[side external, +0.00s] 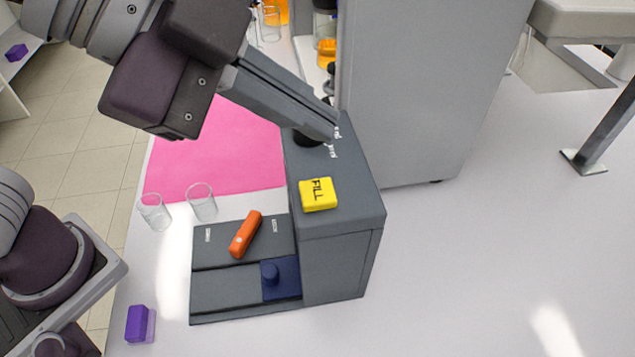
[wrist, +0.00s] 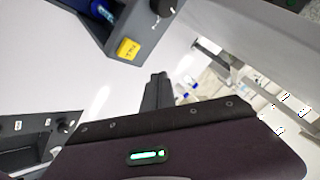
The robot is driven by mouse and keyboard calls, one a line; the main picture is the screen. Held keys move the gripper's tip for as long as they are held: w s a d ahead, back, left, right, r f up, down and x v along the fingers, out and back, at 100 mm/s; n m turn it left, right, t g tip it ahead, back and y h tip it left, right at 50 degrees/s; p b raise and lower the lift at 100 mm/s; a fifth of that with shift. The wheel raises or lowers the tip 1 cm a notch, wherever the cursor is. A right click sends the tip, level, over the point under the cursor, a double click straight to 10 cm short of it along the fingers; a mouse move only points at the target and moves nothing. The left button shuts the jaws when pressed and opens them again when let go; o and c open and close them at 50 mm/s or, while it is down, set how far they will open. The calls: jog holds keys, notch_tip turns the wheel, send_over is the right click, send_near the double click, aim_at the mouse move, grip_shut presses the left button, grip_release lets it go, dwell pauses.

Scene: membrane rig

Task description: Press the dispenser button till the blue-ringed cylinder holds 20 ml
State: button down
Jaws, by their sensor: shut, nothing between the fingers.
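The yellow button marked FILL (side external: 318,194) sits on top of the grey dispenser (side external: 345,262), and it also shows in the wrist view (wrist: 128,48). My gripper (side external: 334,137) is shut and empty, above the dispenser's far end near a dark knob, apart from the button. Its fingers also show in the wrist view (wrist: 158,80). A blue object (wrist: 103,10) shows in the dispenser's opening at the top of the wrist view; I cannot tell whether it is the blue-ringed cylinder. No liquid level can be read.
An orange handle (side external: 245,235) lies on the grey panel beside the dispenser, near a dark blue knob (side external: 271,272). Two clear glasses (side external: 202,204) stand by the pink mat (side external: 215,150). A purple block (side external: 138,323) lies in front. A tall grey cabinet (side external: 430,90) stands behind.

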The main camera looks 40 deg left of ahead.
aim_at(307, 193)
jog(key=shift+f, duration=2.6)
jog(key=shift+f, duration=0.4)
jog(key=shift+f, duration=0.6)
dwell(0.5)
jog(key=shift+r, duration=1)
jog(key=shift+r, duration=0.1)
jog(key=shift+r, duration=2.4)
